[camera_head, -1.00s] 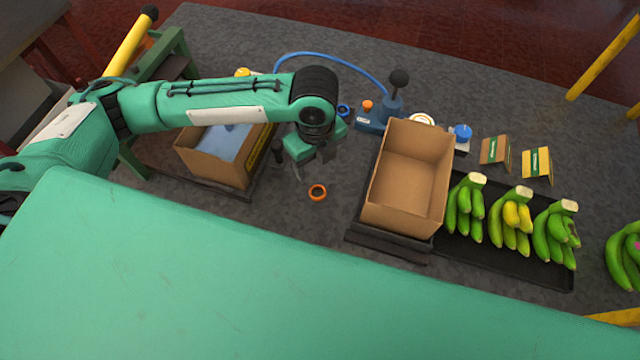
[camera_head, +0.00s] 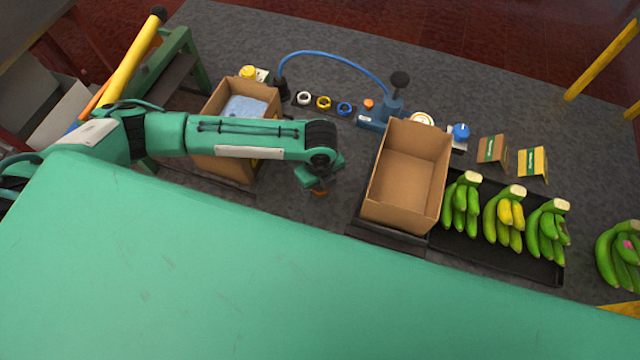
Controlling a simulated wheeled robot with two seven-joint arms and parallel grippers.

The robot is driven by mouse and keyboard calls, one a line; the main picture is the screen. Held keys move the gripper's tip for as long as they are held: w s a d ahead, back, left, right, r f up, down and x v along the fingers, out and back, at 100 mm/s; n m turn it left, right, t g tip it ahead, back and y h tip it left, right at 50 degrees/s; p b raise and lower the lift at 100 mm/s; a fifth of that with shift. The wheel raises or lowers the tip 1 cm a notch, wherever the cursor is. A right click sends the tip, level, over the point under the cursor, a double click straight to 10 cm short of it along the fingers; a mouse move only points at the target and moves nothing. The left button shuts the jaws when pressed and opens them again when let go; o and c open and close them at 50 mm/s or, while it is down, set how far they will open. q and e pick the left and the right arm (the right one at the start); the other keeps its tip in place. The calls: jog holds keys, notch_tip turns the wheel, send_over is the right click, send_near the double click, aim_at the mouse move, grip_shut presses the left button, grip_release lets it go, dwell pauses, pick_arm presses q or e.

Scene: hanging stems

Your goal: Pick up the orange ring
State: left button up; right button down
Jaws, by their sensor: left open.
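My right gripper is not in view.
An empty cardboard box (camera_head: 442,185) stands to the right; another box (camera_head: 208,165) with blue contents is behind my left arm. Green bananas (camera_head: 460,205) lie on a black tray (camera_head: 482,254).

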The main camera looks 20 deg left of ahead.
pick_arm(q)
jog(key=shift+f, duration=0.2)
jog(key=c, duration=1.2)
jog(key=shift+r, duration=0.1)
